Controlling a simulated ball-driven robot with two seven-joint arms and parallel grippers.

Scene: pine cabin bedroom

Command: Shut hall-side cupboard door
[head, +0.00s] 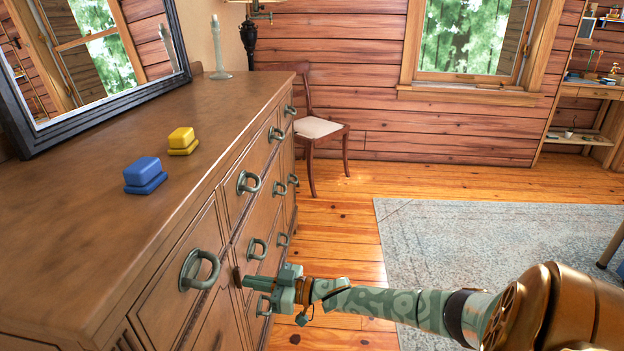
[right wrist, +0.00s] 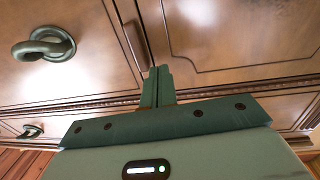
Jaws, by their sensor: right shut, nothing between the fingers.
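A wooden dresser (head: 95,225) with drawers and green ring handles fills the left of the head view. In the right wrist view a panel with a moulded outline (right wrist: 240,35), apparently the cupboard door, looks close to flush with the front; I cannot tell whether it is fully shut. A small dark upright pull (head: 237,277) is left of my right gripper (head: 248,284); it also shows in the right wrist view (right wrist: 136,46). My right gripper is shut and empty, its fingertips close to the dresser front; contact is unclear. My left gripper is out of view.
A large ring handle (head: 199,270) juts out just left of my right gripper. Blue (head: 143,172) and yellow (head: 182,140) boxes, a candle (head: 219,50) and a mirror (head: 100,75) are on top. A chair (head: 315,127) stands beyond. The rug (head: 470,235) is mostly clear.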

